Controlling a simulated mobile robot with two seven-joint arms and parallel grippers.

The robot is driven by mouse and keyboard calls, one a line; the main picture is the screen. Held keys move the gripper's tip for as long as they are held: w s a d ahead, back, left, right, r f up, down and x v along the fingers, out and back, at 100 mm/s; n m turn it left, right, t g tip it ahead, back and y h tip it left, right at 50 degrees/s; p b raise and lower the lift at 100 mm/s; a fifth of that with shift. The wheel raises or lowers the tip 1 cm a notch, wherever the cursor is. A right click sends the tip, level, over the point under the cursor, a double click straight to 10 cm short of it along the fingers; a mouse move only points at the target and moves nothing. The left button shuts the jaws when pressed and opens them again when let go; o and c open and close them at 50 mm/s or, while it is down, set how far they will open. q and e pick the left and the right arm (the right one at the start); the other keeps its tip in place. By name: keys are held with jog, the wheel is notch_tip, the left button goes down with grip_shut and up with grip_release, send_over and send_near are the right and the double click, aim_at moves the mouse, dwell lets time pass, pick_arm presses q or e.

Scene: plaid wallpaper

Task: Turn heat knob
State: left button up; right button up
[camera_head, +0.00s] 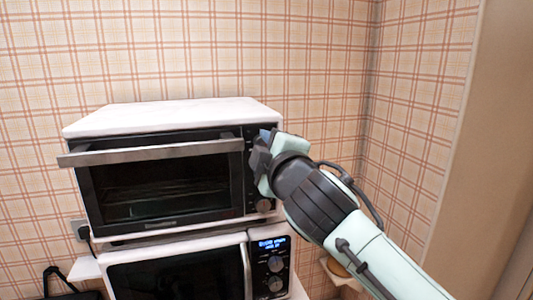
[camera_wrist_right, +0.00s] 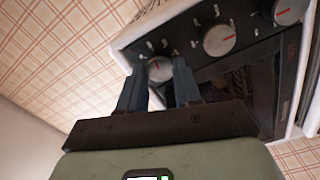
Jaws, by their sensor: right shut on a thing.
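The white toaster oven (camera_head: 170,115) stands on another appliance, with a dark control panel on its right side. My right gripper (camera_head: 262,150) is at the upper part of that panel and hides most of it. In the right wrist view, my right gripper's two fingers stand on either side of an end knob (camera_wrist_right: 160,70), shut on it. The knob is silver with a red mark. A second knob (camera_wrist_right: 218,40) and a third knob (camera_wrist_right: 290,10) sit farther along the panel. The lowest knob (camera_head: 263,205) shows in the head view. My left gripper is not in view.
The oven door (camera_head: 160,185) has a long bar handle (camera_head: 150,152) sticking out in front. A microwave (camera_head: 180,275) with a lit blue display and knobs is below. Plaid walls stand behind and to the right. A small shelf (camera_head: 340,273) is at the lower right.

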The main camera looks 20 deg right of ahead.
jog(key=m+b, duration=0.1)
jog(key=m, duration=0.3)
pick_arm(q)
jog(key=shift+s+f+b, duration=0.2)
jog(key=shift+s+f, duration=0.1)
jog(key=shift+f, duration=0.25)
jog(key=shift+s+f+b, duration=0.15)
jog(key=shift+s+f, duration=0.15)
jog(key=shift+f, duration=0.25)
pick_arm(e)
jog(key=shift+m, duration=1.6)
jog(key=o, duration=0.8)
jog(key=shift+c, duration=0.2)
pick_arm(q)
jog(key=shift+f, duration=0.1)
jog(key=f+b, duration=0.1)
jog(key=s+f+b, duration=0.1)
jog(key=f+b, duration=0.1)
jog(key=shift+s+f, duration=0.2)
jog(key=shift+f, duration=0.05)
pick_arm(e)
jog(key=s, duration=1.3)
jog(key=shift+s+d, duration=0.2)
jog(key=shift+d, duration=0.05)
